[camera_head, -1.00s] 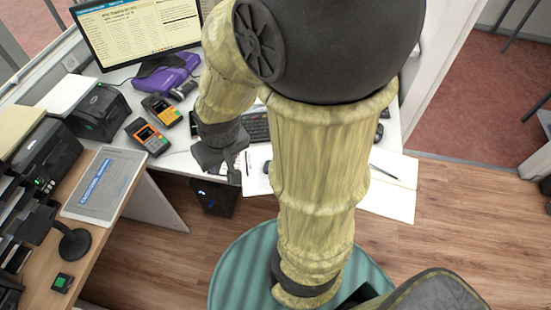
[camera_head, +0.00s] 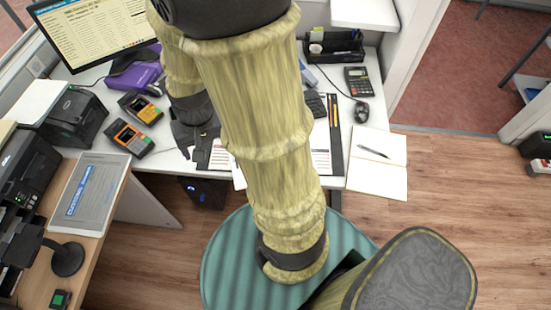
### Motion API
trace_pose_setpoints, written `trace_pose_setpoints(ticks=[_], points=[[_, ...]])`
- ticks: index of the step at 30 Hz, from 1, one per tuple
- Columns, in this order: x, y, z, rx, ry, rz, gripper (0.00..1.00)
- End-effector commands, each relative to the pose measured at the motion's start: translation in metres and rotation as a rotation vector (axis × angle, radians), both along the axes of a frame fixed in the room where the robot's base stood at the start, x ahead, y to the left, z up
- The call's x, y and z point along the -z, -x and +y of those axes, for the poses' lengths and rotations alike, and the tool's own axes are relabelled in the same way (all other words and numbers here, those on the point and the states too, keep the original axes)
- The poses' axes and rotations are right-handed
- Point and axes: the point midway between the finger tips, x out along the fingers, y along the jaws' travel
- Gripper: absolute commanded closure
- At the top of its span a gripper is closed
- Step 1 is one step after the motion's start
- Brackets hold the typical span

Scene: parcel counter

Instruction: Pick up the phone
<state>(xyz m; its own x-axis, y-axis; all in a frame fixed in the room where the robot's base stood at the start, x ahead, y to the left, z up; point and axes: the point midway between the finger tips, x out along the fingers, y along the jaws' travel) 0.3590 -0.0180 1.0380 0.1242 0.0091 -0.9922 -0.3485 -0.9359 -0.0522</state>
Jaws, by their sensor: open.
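I cannot make out a phone in the head view; my arm covers a large part of the white desk (camera_head: 160,165), and a phone may be hidden behind it. My gripper (camera_head: 196,148) is dark and open, low over the desk's front part, left of my forearm. Printed papers and a dark flat item lie by its fingertips, but I cannot tell what that item is. Whether the fingers touch anything is unclear.
Two orange-screened handheld terminals (camera_head: 130,138) and a purple item (camera_head: 135,77) lie left of my gripper. A monitor (camera_head: 95,33) stands behind. A calculator (camera_head: 357,82), a mouse (camera_head: 361,112) and an open notebook (camera_head: 376,175) are at the right.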

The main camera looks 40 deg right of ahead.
Motion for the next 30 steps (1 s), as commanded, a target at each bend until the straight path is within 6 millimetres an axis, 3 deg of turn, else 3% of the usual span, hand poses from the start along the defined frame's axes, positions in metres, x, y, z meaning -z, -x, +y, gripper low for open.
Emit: trace_pose_setpoints(ticks=[12,21,25,30], points=[[0.076,-0.023,-0.077,1.107,0.068,0.238,0.27],[0.11,-0.033,-0.147,1.818,0.273,0.135,0.27],[0.115,-0.038,-0.168,2.006,0.328,0.049,0.27],[0.116,-0.041,-0.177,2.09,0.344,0.002,0.27]])
